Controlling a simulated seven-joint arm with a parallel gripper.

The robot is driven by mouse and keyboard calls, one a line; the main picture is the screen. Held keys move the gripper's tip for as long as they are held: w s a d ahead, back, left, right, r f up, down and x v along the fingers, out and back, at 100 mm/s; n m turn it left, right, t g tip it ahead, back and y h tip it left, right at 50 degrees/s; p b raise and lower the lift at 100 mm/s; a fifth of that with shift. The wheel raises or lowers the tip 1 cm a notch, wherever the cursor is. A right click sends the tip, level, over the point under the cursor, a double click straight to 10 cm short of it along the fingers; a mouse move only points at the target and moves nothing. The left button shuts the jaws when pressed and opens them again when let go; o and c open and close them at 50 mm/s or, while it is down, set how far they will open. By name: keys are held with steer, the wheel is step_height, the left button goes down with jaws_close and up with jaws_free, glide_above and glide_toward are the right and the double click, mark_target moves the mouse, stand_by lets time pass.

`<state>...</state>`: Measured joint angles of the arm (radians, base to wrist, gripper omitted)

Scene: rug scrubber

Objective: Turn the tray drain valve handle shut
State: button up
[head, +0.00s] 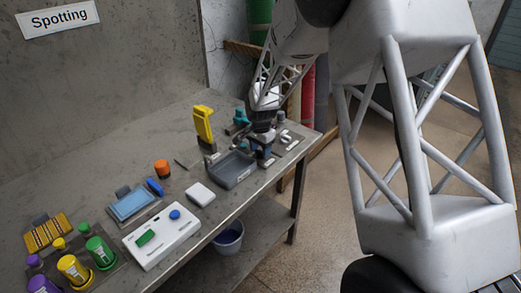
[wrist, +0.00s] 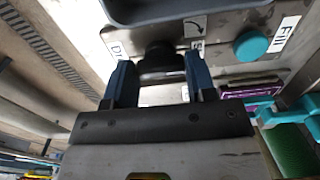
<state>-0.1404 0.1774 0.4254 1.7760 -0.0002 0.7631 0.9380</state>
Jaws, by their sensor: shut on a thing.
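The black drain valve handle (wrist: 160,58) sits just below the grey tray (wrist: 185,10) in the wrist view. My gripper (wrist: 159,72) has its two blue fingers on either side of the handle and is shut on it. Partly covered labels stand to the left and right of the handle, with a curved arrow mark above. In the head view my gripper (head: 264,152) is at the right end of the grey tray (head: 232,170), near the bench's front edge. The handle is hidden there, and its exact angle is hard to tell.
A teal knob (wrist: 250,46) beside a "Fill" label (wrist: 287,33) lies close right of the fingers. A yellow upright tool (head: 204,125) stands behind the tray. A white box (head: 200,194) is left of it. A bucket (head: 229,238) is on the lower shelf.

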mark_target(261, 151)
steer(key=shift+r, duration=0.1)
steer(key=o, duration=0.7)
steer(key=shift+c, duration=0.2)
steer(key=shift+r, duration=3.85)
